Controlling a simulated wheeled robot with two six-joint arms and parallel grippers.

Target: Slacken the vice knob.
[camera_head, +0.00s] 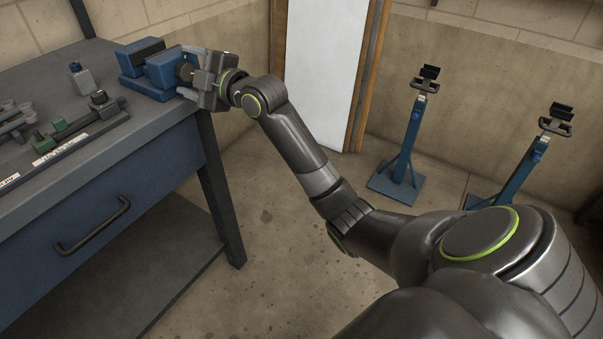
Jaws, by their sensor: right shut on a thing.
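The blue vice (158,71) stands on the workbench near its far right corner, with dark jaws at the back left. Its dark round knob (186,71) faces right, and my right gripper partly covers it. My right gripper (188,74) reaches in from the right and is shut on the knob, with one finger above it and one below. My left gripper is not in view.
The grey bench top (150,115) holds a small blue-capped block (82,78) and a rack of tools (75,130) left of the vice. A blue drawer (100,205) is below. Two blue stands (408,140) are on the floor at right, before the wall.

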